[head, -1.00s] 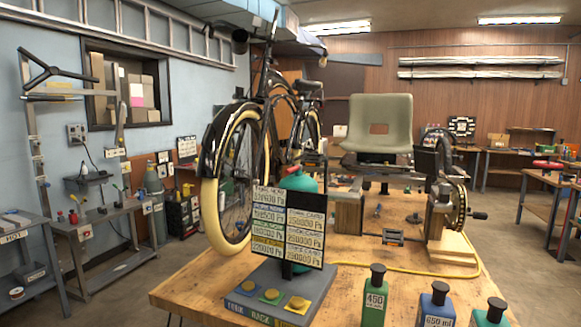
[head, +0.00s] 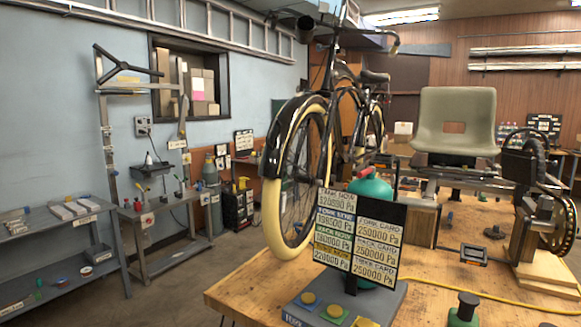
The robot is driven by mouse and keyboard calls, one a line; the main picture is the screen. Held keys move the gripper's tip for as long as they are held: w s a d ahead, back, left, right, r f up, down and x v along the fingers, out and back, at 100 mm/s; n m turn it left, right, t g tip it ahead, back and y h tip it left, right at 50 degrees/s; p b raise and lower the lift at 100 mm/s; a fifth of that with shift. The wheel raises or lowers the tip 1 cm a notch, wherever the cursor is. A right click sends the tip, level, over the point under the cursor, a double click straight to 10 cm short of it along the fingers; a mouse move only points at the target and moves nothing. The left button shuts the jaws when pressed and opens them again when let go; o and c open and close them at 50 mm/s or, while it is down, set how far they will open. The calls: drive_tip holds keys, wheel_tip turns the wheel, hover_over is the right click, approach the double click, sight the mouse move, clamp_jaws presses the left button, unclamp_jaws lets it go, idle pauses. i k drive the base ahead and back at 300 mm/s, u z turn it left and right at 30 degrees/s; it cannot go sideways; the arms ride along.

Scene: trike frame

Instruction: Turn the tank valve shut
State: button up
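In the head view a teal tank (head: 371,190) stands on the wooden workbench, mostly hidden behind a black readout board (head: 357,236). A red part (head: 364,173), perhaps the valve handle, shows at the tank's upper left; I cannot tell how far it is turned. The board's top left line reads TANK NOW, about 320000 Pa; the card column on the right shows 250000 Pa on each line. My gripper is not in view.
A black bicycle (head: 318,140) with cream tyres stands behind the tank. A beige seat (head: 455,120) on a frame is to the right. Coloured buttons (head: 335,313) sit below the board. A yellow hose (head: 480,292) crosses the bench. Floor (head: 170,290) is clear at left.

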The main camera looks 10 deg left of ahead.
sight(369, 169)
drive_tip(key=u, duration=0.15)
drive_tip(key=i, duration=0.15)
drive_tip(key=u, duration=0.05)
drive_tip(key=k, duration=1.05)
drive_tip(key=u, duration=0.9)
drive_tip(key=i, duration=1.5)
drive_tip(key=z, duration=0.7)
